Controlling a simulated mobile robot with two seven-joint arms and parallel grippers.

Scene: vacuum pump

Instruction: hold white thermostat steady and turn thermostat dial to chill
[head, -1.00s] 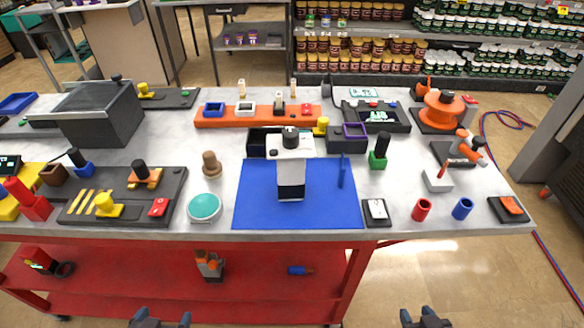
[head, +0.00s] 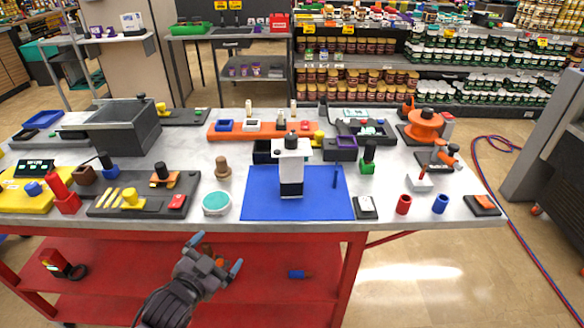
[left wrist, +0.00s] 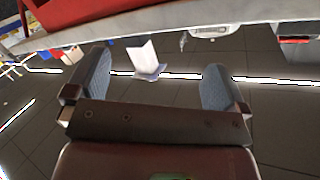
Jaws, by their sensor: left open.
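A tall white box with a dark lower part (head: 291,172) stands upright on a blue mat (head: 325,206). It has a round black knob on top (head: 291,139) and looks like the thermostat with its dial. Any markings on the dial are too small to read. My left gripper (head: 215,254) is open and empty, in front of the bench and below its top, left of the white box and well apart from it. Its two spread fingers also show in the left wrist view (left wrist: 155,72), with nothing gripped between them. My right gripper is not in view.
The grey bench top (head: 240,180) carries many small items. A teal-lidded round jar (head: 216,203) and a brown peg (head: 223,168) stand left of the mat. A white-and-black switch plate (head: 365,208) lies at its right. A red lower shelf (head: 130,272) is below.

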